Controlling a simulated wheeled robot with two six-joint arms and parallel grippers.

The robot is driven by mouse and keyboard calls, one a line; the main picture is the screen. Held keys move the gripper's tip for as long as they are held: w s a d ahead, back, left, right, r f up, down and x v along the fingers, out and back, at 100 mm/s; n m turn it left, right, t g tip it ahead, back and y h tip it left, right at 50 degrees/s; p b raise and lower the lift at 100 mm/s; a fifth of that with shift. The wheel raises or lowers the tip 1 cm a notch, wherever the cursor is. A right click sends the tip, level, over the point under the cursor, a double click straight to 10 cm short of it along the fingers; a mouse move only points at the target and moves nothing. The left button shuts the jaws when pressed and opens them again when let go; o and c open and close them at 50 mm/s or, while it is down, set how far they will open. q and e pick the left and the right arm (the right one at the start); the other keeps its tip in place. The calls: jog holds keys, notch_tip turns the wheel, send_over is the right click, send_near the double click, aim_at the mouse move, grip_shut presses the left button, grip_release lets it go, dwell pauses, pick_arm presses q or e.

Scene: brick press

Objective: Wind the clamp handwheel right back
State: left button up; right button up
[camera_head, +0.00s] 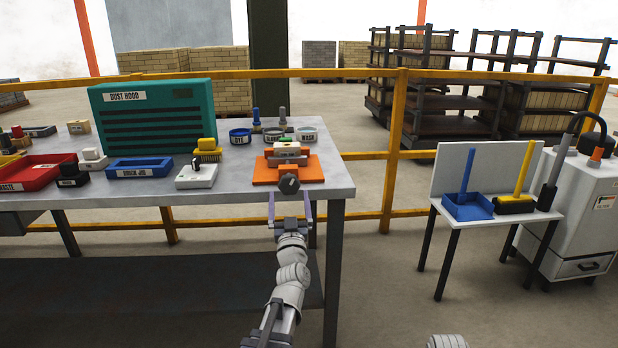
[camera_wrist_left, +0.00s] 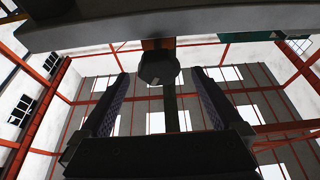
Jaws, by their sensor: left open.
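The clamp handwheel (camera_head: 289,183) is a dark knob on the front of an orange clamp base (camera_head: 313,172) at the table's front right. In the left wrist view the dark handwheel (camera_wrist_left: 158,68) shows between and beyond the two open fingers (camera_wrist_left: 159,82), with a gap on each side. I cannot tell whether they touch it. My right gripper is not in view.
A teal dust hood (camera_head: 150,115), blue brick jig tray (camera_head: 140,168), red waste tray (camera_head: 35,175) and round bowls (camera_head: 240,137) stand on the grey table (camera_head: 200,190). A yellow rail (camera_head: 400,130) runs behind. A side table (camera_head: 465,220) with brushes stands right.

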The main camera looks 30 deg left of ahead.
aim_at(287, 179)
pick_arm(q)
jog(key=shift+d, duration=0.2)
jog(key=shift+p+x, duration=1.5)
jog(key=shift+x, duration=2.5)
jog(key=c, duration=1.3)
jog(key=n+g+y, duration=0.1)
jog(key=n, duration=0.2)
jog(key=n+g+y, duration=0.1)
jog(key=n, duration=0.2)
jog(key=shift+s+a+r+p, duration=0.1)
jog(key=shift+p, duration=0.2)
jog(key=shift+a+n+g+y, duration=0.1)
jog(key=shift+n+g+y, duration=0.4)
jog(key=shift+n, duration=0.7)
jog(key=shift+s, duration=0.1)
